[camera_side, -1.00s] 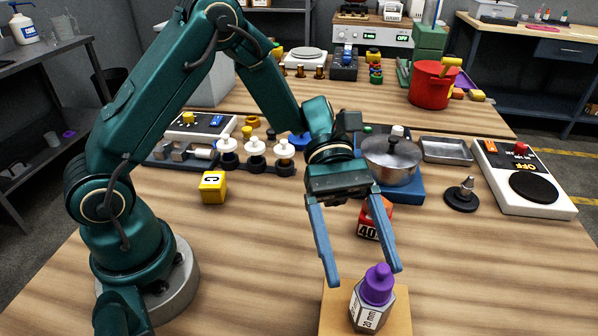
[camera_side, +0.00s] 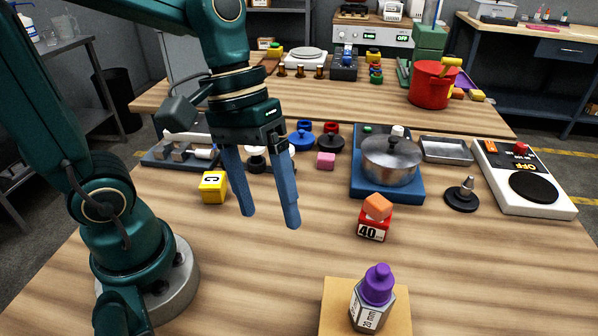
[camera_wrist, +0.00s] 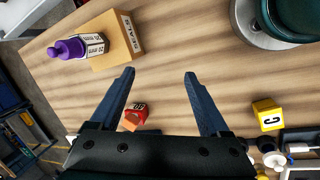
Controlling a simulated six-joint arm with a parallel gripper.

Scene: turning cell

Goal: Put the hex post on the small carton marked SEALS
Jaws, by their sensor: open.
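The hex post (camera_side: 371,307) is grey and six-sided with a "20 mm" label and a purple knobbed top. In the side view it stands upright on the small tan carton (camera_side: 336,312) at the bottom. In the wrist view the hex post (camera_wrist: 93,46) rests on the carton (camera_wrist: 118,37), whose side reads SEALS. My gripper (camera_side: 270,221) is open and empty, above the table to the left of the post and clear of it. Its two fingers (camera_wrist: 160,73) also show in the wrist view.
A red block marked 40 (camera_side: 374,229) with an orange piece on it stands behind the carton. A yellow block marked C (camera_side: 213,187) is left of my gripper. A pot (camera_side: 391,163) sits on a blue base. The table's middle is largely clear.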

